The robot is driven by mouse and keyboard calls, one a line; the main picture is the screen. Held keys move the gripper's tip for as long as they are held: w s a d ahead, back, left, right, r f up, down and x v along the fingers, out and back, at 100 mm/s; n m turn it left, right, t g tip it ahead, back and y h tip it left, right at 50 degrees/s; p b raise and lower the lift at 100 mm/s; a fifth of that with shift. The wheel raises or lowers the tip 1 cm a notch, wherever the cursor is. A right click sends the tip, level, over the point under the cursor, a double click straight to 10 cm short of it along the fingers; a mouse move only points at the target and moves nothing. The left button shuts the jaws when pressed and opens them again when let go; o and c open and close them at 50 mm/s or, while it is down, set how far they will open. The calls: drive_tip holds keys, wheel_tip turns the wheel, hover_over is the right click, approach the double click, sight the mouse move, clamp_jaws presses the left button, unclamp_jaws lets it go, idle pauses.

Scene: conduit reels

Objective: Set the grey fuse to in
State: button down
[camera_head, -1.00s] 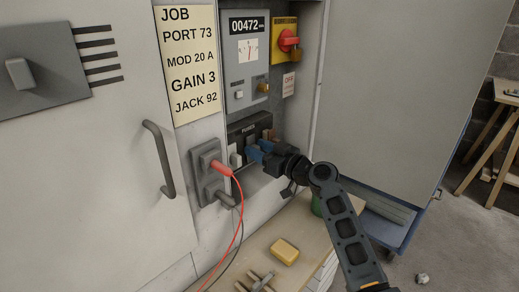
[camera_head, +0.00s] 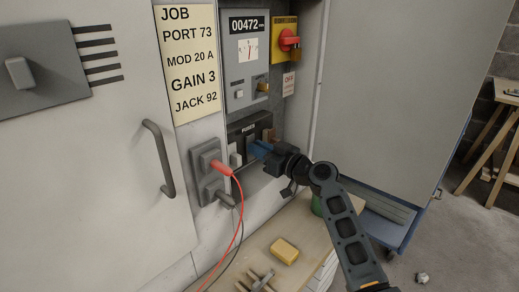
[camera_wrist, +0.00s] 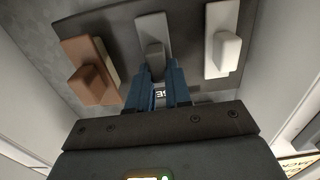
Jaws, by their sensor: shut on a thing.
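The grey fuse (camera_wrist: 154,52) is the middle one of three on a dark fuse panel (camera_head: 249,124) in the open cabinet bay. In the wrist view it stands between a brown fuse (camera_wrist: 92,75) and a white fuse (camera_wrist: 225,45). My gripper (camera_wrist: 160,75) has its blue fingers closed on the grey fuse's grip from below in that view. In the head view my gripper (camera_head: 257,150) reaches the panel from the right and largely hides the grey fuse. I cannot tell how deep the grey fuse sits.
A red plug (camera_head: 222,168) with a hanging cable sits in a socket left of the fuses. A meter panel (camera_head: 246,75) and a red rotary switch (camera_head: 289,40) are above. An open cabinet door (camera_head: 400,90) stands right. A yellow block (camera_head: 285,251) lies on the bench below.

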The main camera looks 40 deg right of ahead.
drive_tip(key=shift+w+f+b, duration=0.15)
drive_tip(key=shift+w+b, duration=0.1)
drive_tip(key=shift+b, duration=0.7)
drive_tip(key=shift+w+r, duration=0.1)
drive_tip(key=shift+r, duration=0.15)
drive_tip(key=c, duration=1.3)
unclamp_jaws()
drive_tip(key=shift+o, duration=1.3)
drive_tip(key=shift+w+a, duration=0.1)
drive_tip(key=shift+a, duration=0.1)
drive_tip(key=s, duration=0.8)
drive_tip(key=shift+d+b, duration=0.4)
drive_tip(key=shift+d, duration=0.05)
drive_tip(key=shift+f, duration=0.1)
